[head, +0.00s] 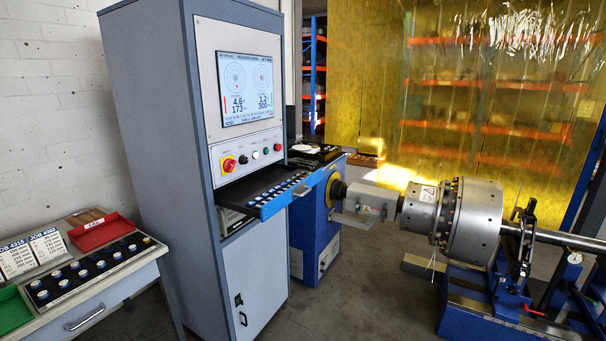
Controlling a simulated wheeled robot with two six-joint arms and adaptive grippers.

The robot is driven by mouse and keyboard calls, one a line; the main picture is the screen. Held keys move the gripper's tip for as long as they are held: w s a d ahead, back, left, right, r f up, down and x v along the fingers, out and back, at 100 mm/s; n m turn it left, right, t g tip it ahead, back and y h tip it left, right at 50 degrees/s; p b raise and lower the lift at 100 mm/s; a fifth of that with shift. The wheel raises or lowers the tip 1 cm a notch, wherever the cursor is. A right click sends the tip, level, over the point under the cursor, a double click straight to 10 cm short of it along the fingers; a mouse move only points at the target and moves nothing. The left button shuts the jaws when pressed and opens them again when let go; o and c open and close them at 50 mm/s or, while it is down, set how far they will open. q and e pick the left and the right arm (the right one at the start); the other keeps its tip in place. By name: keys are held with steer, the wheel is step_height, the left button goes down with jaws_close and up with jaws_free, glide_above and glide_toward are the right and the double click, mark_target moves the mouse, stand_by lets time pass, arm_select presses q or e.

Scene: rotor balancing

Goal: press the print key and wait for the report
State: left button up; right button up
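A grey-blue control cabinet (160,120) stands left of centre. Its screen (249,88) is lit and shows two round dials with readings that look like 4.6 / 173 and 1.2 / 300. Below the screen is a row of buttons with a red knob on yellow (229,165) and small black, white and green buttons. The key labels are too small to read, so I cannot tell which is the print key. No printed report is visible. Neither gripper is in view.
A side table (88,318) at lower left holds a red tray (94,232), job cards (30,254), a green tray (12,310) and a black rack of round pieces (84,274). A rotor (472,222) sits in the balancing machine at right. Floor before the cabinet is clear.

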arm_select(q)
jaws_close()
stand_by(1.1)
